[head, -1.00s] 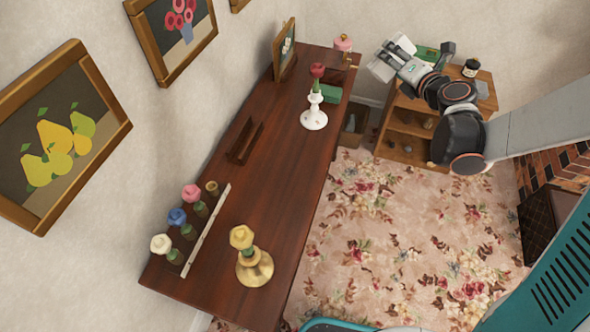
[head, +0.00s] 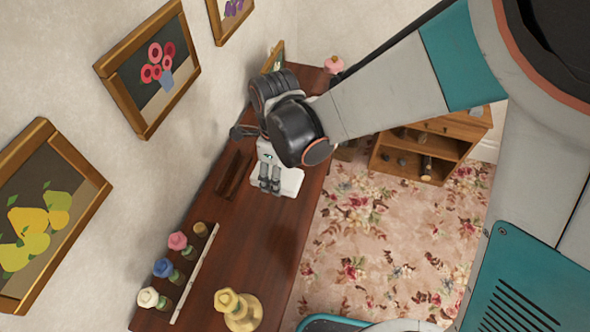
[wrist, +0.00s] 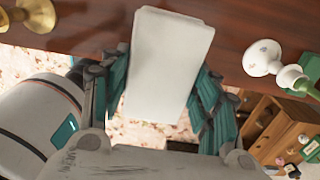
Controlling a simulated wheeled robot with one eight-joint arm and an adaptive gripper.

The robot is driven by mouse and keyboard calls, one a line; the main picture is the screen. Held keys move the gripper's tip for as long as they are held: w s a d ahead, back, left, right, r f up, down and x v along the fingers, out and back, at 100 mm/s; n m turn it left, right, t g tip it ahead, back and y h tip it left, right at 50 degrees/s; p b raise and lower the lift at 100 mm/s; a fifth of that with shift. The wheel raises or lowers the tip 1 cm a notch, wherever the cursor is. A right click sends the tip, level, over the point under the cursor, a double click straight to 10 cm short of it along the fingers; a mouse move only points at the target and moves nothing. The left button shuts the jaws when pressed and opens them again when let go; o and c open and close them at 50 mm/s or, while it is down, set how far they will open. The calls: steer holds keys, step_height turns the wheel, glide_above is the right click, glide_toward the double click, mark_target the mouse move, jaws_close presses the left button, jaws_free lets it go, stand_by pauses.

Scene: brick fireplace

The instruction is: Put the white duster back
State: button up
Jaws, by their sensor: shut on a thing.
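The white duster is a plain white block. In the wrist view, the white duster (wrist: 172,50) lies between the two fingers of my gripper (wrist: 163,82), which is shut on it. In the head view, my gripper (head: 270,180) points down over the dark wooden table (head: 245,240), and part of the duster (head: 291,181) shows beside the fingers. I cannot tell whether the duster touches the tabletop. A dark narrow wooden holder (head: 233,172) sits on the table just left of my gripper.
A rack of coloured flower-topped pieces (head: 190,283) and a brass candlestick (head: 240,312) stand at the table's near end. The white candlestick (wrist: 263,58) shows in the wrist view. Framed pictures (head: 150,75) hang along the left wall. A small wooden shelf (head: 440,145) stands at the right.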

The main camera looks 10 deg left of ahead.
mark_target(282, 217)
steer(key=shift+s+d+r, duration=0.25)
steer(key=shift+s, duration=0.25)
steer(key=shift+d+f+b, duration=0.1)
steer(key=shift+f+b, duration=0.25)
steer(key=shift+f, duration=0.05)
step_height(282, 217, down, 19)
steer(key=b, duration=1.2)
steer(key=shift+f+b, duration=0.1)
steer(key=shift+b, duration=0.25)
steer(key=shift+c, duration=0.3)
steer(key=o, duration=1)
step_height(282, 217, up, 12)
steer(key=p, duration=0.4)
